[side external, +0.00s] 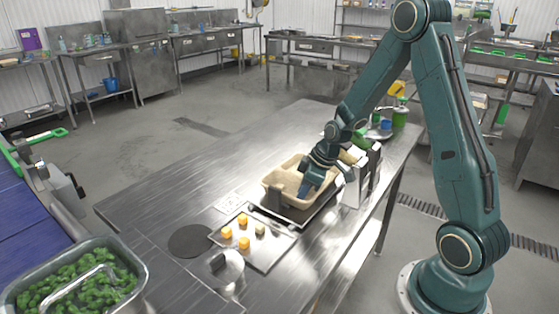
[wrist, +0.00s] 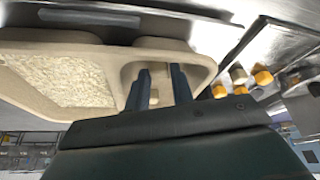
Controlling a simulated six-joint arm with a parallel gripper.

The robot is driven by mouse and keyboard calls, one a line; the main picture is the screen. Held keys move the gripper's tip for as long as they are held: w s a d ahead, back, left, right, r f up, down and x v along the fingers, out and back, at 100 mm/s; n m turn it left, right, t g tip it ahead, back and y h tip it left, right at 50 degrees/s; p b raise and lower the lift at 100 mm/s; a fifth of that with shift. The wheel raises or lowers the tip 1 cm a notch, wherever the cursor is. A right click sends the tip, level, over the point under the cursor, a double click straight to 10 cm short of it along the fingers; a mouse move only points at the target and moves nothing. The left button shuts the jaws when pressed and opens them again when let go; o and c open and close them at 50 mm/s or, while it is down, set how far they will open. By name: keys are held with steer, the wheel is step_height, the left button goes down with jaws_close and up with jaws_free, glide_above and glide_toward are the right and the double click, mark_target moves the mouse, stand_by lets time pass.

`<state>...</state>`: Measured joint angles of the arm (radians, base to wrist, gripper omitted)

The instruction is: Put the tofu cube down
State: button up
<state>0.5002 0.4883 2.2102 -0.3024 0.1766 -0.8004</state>
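The beige tray (wrist: 110,52) has a large compartment with rice (wrist: 70,80) and a smaller compartment. It also shows in the side view (side external: 272,181). My gripper (wrist: 161,70) reaches into the smaller compartment; its two dark fingers stand apart with a gap between them. A small pale patch, apparently the tofu cube (wrist: 154,98), shows low between the fingers, nearer the left one, without visibly filling the gap. In the side view my wrist hides the fingertips and the compartment's contents.
A metal tray (side external: 273,251) in front holds several orange cubes (side external: 242,219) and a pale cube (side external: 260,229). A round dark mat (side external: 190,241) lies left of it. A container of green vegetables (side external: 75,280) stands at front left. A white rack (side external: 360,180) stands close behind my gripper.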

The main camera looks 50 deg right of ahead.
steer(key=shift+r, duration=0.1)
stand_by(0.3)
steer(key=v, duration=1.2)
steer(key=shift+r, duration=0.1)
stand_by(0.6)
steer(key=s+a+r+m, duration=0.2)
steer(key=s+a+r, duration=0.3)
steer(key=s+a, duration=0.2)
steer(key=s+a+r+m+t+h, duration=0.1)
steer(key=s+a+r+m, duration=0.1)
steer(key=s+a+r, duration=0.4)
steer(key=s+a, duration=0.1)
steer(key=s, duration=0.3)
steer(key=shift+s+a+m+t+h, duration=0.15)
steer(key=shift+s+m+t+h, duration=0.05)
steer(key=shift+m+t+h, duration=0.1)
